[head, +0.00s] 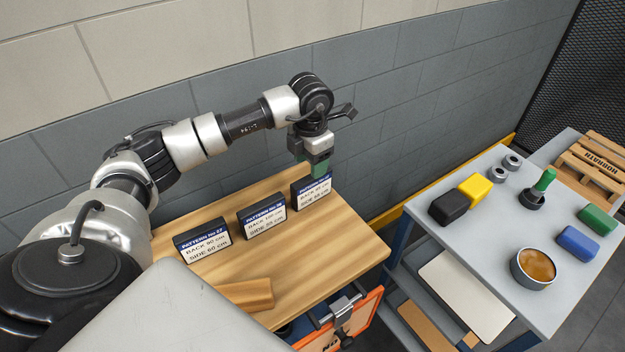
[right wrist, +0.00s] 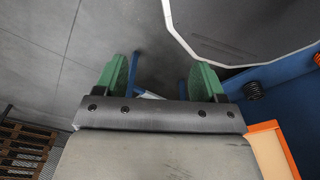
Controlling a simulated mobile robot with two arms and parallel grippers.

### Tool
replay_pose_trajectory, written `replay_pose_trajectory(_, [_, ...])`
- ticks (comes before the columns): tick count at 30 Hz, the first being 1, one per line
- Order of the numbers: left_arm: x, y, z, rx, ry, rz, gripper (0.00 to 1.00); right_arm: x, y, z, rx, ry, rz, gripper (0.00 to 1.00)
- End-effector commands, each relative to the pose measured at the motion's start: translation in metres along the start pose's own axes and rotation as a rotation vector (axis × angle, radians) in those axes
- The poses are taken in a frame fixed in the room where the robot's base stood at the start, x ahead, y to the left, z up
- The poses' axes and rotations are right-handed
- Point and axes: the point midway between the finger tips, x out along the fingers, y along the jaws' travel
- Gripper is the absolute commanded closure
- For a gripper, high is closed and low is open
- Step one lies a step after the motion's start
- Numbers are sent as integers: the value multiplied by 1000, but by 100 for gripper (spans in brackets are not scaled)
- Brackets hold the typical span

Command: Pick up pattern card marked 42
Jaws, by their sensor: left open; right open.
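Three dark pattern cards with blue headers and white panels stand in a row on the wooden bench top. The left card (head: 202,240) reads No 27. The number on the middle card (head: 262,216) is too small to read surely. The right card (head: 312,192) has its header partly covered by my left gripper, so its number is hidden. My left gripper (head: 319,170) points down at the top edge of the right card, jaws open; I cannot tell whether it touches. My right gripper (right wrist: 158,78) is open and empty in the right wrist view, above a grey floor.
The wooden bench (head: 340,245) has a wooden block (head: 247,294) and a vise (head: 345,308) at its front edge. A grey wall (head: 420,100) stands close behind. A grey cart (head: 480,225) at right holds coloured blocks, a bowl and small parts.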

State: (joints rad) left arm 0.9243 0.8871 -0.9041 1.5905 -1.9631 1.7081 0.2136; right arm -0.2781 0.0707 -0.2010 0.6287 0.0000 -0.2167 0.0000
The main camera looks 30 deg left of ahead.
Motion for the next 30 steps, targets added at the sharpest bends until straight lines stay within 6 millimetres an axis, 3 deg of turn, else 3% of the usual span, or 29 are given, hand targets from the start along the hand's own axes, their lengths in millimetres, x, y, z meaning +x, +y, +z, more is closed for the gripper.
replay_pose_trajectory(3, [15,0,0,-2,1,-1,45,-8,8,33,-5,-54,10,30])
replay_pose_trajectory(7, [24,0,0,-1,0,-2,45,-12,12,51,-8,-81,14,30])
replay_pose_trajectory(10, [33,-2,1,-1,2,-3,45,-18,11,44,-6,-73,13,30])
replay_pose_trajectory(15, [60,-4,2,-2,2,-4,45,-28,4,11,-1,-22,4,30])
replay_pose_trajectory(18, [70,-3,3,-2,0,-2,45,-30,-1,2,2,-7,-1,30])
replay_pose_trajectory(26, [76,-4,3,0,-3,-2,45,-30,-1,15,1,-28,-2,30])
replay_pose_trajectory(30, [76,-3,3,0,-3,-2,62,-30,0,23,-1,-41,0,30])
